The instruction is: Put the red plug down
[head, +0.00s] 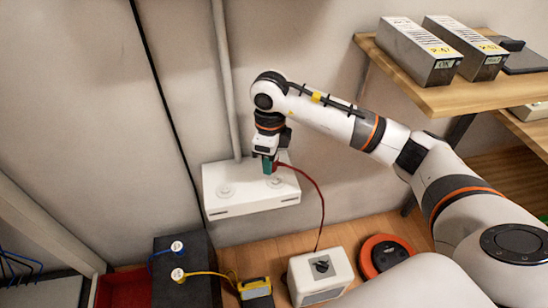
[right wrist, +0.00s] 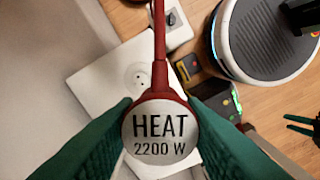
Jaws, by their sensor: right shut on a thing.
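My right gripper (head: 270,167) is shut on the red plug (head: 277,165), just at the white socket box (head: 228,201) on the wall side. In the right wrist view the red plug (right wrist: 160,93) sits between the green fingers, its round white face reading HEAT 2200 W. One socket (right wrist: 130,77) on the box shows free; the other is partly behind the plug and gripper. I cannot tell whether the plug touches the box. Green fingertips like those of my left gripper (right wrist: 288,122) show apart and empty at the right edge of the right wrist view.
The red cord hangs down to a white box with a dark knob (head: 305,275). An orange-and-black round thing (head: 386,251) lies beside it. A blue-cord plug (head: 177,246) and yellow-cord plug (head: 178,274) stand on a dark block. A yellow device (head: 254,288) sits between. Shelves (head: 440,99) stand right.

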